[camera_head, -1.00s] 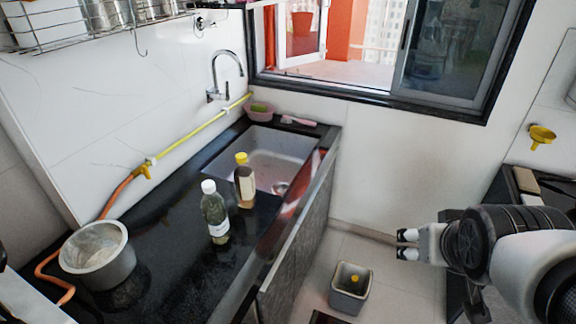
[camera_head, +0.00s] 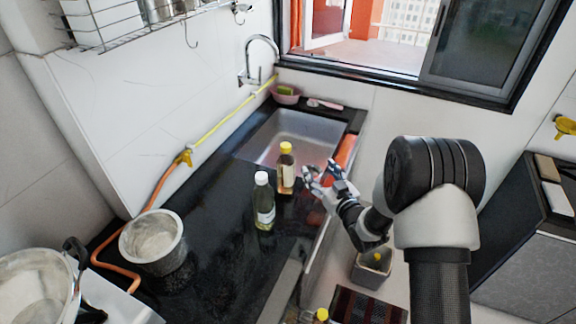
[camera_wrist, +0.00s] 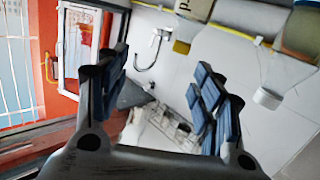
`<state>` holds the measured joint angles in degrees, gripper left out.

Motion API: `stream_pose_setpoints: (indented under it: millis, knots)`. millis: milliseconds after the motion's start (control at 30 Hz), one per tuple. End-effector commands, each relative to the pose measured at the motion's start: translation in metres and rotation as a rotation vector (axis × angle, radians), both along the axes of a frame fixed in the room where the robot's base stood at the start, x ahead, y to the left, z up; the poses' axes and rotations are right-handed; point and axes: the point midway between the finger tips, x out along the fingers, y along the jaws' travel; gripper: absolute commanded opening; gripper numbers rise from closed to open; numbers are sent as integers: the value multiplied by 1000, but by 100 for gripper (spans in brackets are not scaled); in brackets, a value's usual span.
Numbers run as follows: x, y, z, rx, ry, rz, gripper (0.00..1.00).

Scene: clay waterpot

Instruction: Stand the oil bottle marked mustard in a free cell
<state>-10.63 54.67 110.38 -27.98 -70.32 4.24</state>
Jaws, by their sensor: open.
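A bottle with a yellow cap (camera_head: 286,170) and amber contents stands upright on the black counter near the sink. A white-capped bottle (camera_head: 264,203) with greenish contents stands just in front of it, to the left. I cannot read "mustard" on either label. My gripper (camera_head: 319,172) is open and empty, just right of the yellow-capped bottle, with a small gap between them. In the wrist view my spread fingers (camera_wrist: 160,68) have no bottle between them. Another yellow cap (camera_head: 321,314) shows at the bottom edge, mostly cut off. No celled holder shows clearly.
The sink (camera_head: 296,138) lies behind the bottles. A metal pot (camera_head: 153,247) stands at the counter's left, beside an orange hose (camera_head: 157,190). A grey bin (camera_head: 366,274) holding something yellow stands on the floor.

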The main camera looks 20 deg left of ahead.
Motion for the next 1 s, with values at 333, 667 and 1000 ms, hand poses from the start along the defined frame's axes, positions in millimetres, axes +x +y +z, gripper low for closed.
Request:
stream_pose_setpoints:
  millis: [333, 667, 1000]
  knots:
    - [-16, 28, -26, 109, -58, 84, 61]
    - [33, 74, -28, 110, -60, 84, 61]
    - [69, 104, -27, 107, -55, 82, 61]
